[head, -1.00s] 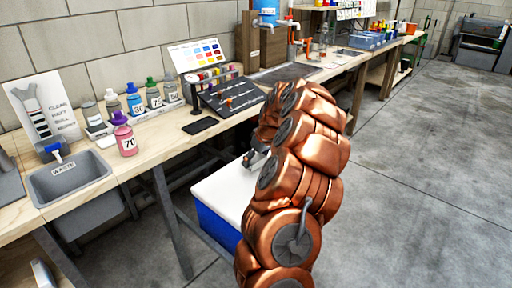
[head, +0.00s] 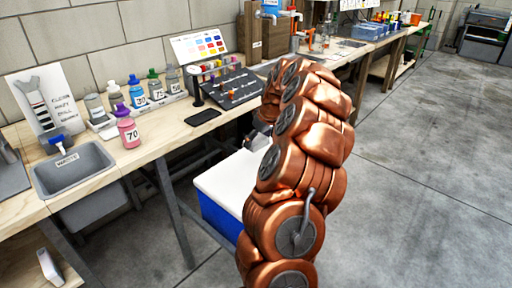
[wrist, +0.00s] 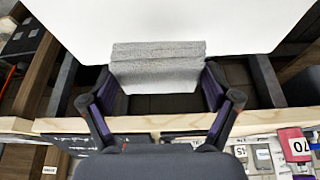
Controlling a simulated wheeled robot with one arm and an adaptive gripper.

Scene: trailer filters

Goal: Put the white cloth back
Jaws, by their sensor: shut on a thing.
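A folded light grey-white cloth (wrist: 157,66) is held between the two fingers of my gripper (wrist: 160,88) in the wrist view. The fingers are shut on its left and right sides. Behind it in the wrist view is a broad white surface (wrist: 230,22), which looks like the lid of the blue and white cooler (head: 228,184). In the head view my gripper (head: 258,138) is beside the bench's front edge, above the cooler's far end. My copper arm hides part of it and the cloth.
A bench leg (head: 172,210) stands left of the cooler. The floor at right is clear.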

